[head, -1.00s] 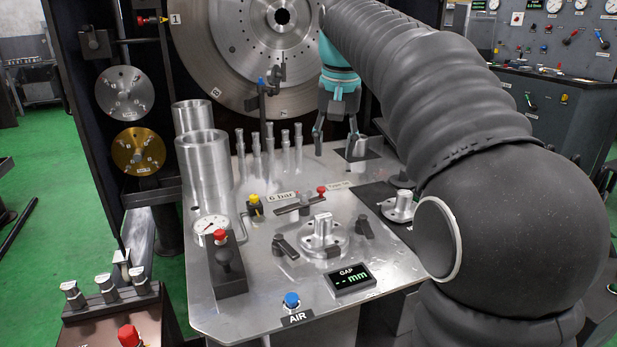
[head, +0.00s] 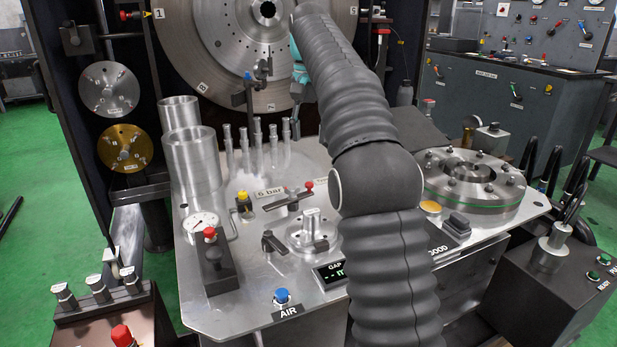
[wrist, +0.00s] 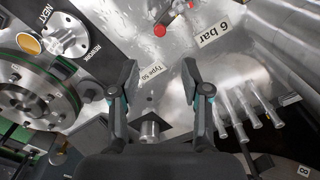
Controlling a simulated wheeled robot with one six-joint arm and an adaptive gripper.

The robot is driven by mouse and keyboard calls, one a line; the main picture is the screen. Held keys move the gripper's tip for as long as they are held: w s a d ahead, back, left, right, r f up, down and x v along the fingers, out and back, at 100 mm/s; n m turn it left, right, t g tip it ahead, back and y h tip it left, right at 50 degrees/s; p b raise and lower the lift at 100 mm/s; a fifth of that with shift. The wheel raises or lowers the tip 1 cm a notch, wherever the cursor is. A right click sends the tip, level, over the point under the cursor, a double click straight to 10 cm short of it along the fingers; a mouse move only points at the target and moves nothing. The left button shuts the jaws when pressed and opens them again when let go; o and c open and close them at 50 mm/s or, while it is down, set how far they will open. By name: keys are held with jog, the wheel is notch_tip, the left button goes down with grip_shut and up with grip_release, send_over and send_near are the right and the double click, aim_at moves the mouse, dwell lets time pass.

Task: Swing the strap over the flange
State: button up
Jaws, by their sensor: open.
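A dark flat bar with a red knob (head: 290,199), which looks like the strap, lies on the metal plate beside the "6 bar" label. Part of it shows at the top of the wrist view (wrist: 172,20). A small round flanged piece with an upright post (head: 312,236) sits in front of it, partly hidden by my arm; the bar lies behind this piece, not across it. I cannot tell for certain which piece is the flange.
A large bolted disc with a green ring (head: 470,182) stands at the right; it also shows in the wrist view (wrist: 30,95). Several slim metal pins (head: 258,145) and two tall cylinders (head: 192,160) stand at the left. A short post (wrist: 149,131) lies between my finger bases in view.

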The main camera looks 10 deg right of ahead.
aim_at(309, 183)
notch_tip(309, 183, down, 12)
jog(key=b, duration=0.3)
jog(key=shift+r, duration=0.1)
jog(key=shift+c, duration=0.2)
grip_shut()
